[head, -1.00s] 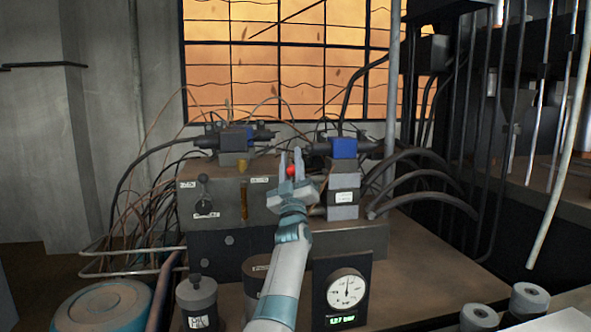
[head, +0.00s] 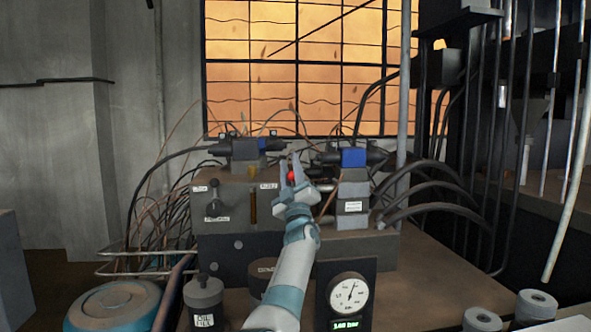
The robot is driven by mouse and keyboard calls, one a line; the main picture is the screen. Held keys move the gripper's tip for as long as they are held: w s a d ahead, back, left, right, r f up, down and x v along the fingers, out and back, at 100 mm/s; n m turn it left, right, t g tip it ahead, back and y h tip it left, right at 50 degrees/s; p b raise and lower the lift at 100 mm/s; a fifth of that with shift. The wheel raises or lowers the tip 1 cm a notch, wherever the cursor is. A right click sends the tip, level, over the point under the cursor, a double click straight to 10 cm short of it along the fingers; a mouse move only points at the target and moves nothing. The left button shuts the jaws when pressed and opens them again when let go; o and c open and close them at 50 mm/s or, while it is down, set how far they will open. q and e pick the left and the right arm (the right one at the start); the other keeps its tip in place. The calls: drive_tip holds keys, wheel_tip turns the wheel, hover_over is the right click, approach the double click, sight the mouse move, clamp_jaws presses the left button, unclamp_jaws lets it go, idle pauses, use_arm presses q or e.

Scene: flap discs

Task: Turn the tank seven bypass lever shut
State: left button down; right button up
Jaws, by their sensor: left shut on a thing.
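My left gripper (head: 292,168) is shut on a red knob (head: 291,177), at the right end of the brown valve block (head: 228,200). Its fingers stand on either side of the knob and hide part of it. The lever under the knob is mostly hidden by my gripper and arm, so its angle cannot be told. A small black-knobbed lever (head: 214,184) stands on the block's left face, apart from my gripper. The labels are too small to read. My right gripper is not in view.
A dial gauge (head: 349,294) with a green readout stands in front of the block. Blue-capped valves (head: 353,157) and thick black hoses crowd the right. An oil fill canister (head: 203,297) and a round teal-rimmed lid (head: 114,308) are at front left.

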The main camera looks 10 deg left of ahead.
use_arm(q)
drive_tip(key=shift+f, duration=0.15)
drive_tip(key=c, duration=1.9)
unclamp_jaws()
drive_tip(key=o, duration=0.4)
drive_tip(key=shift+w+d, duration=0.1)
drive_tip(key=shift+w, duration=0.05)
drive_tip(key=shift+o, duration=0.2)
drive_tip(key=s+d+r+p, duration=0.1)
drive_tip(key=s+d+r, duration=0.3)
drive_tip(key=d+r, duration=0.6)
drive_tip(key=shift+s+d+r, duration=0.15)
drive_tip(key=shift+d+r, duration=0.25)
drive_tip(key=shift+r, duration=0.05)
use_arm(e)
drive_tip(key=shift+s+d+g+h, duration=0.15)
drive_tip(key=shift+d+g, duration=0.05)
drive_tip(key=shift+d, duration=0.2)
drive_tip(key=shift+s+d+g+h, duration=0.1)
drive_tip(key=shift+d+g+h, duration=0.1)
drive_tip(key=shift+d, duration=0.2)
